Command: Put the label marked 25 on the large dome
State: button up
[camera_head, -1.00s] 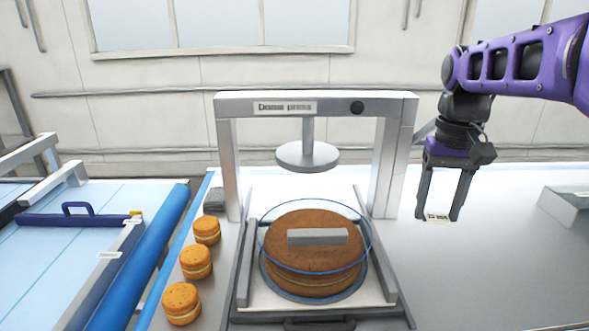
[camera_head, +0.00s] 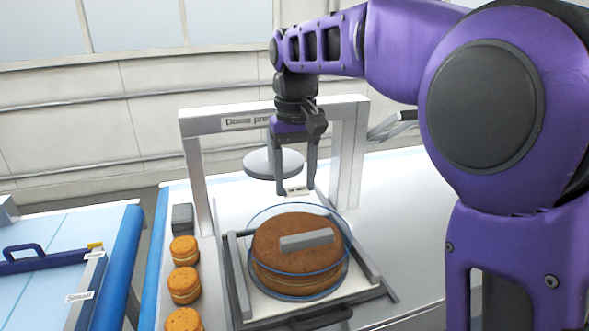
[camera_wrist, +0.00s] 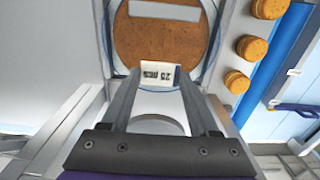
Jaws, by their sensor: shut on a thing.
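My gripper (camera_head: 295,187) is shut on a small white label (camera_head: 296,191), held between its fingertips. In the wrist view the label (camera_wrist: 158,76) shows upside down, with what looks like 25 and a word too small to read. The large dome (camera_head: 297,262) is clear with a blue rim and stands around a brown layered cake (camera_head: 270,240) on the press bed. A grey bar (camera_head: 307,240) shows at the top of the cake. My gripper is above the dome's far side, in front of the press frame; the label appears apart from the dome.
The dome press frame (camera_head: 190,160) arches behind the cake, with its round plate (camera_head: 258,163) close to my gripper. Several small cakes (camera_head: 185,285) line the left side. A blue-edged conveyor (camera_head: 120,265) lies farther left. The counter at right is clear.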

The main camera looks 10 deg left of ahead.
aim_at(295, 191)
jog(key=shift+f, duration=1.55)
jog(key=shift+f+b, duration=0.9)
jog(key=shift+b, duration=0.2)
jog(key=shift+f, duration=0.55)
jog(key=shift+f, duration=0.5)
jog(key=o, duration=0.9)
jog(key=shift+o, duration=0.2)
jog(key=shift+r, duration=0.1)
notch_tip(295, 191, up, 2)
jog(key=shift+r+p, duration=0.25)
jog(key=shift+p, duration=0.9)
jog(key=shift+r, duration=2.2)
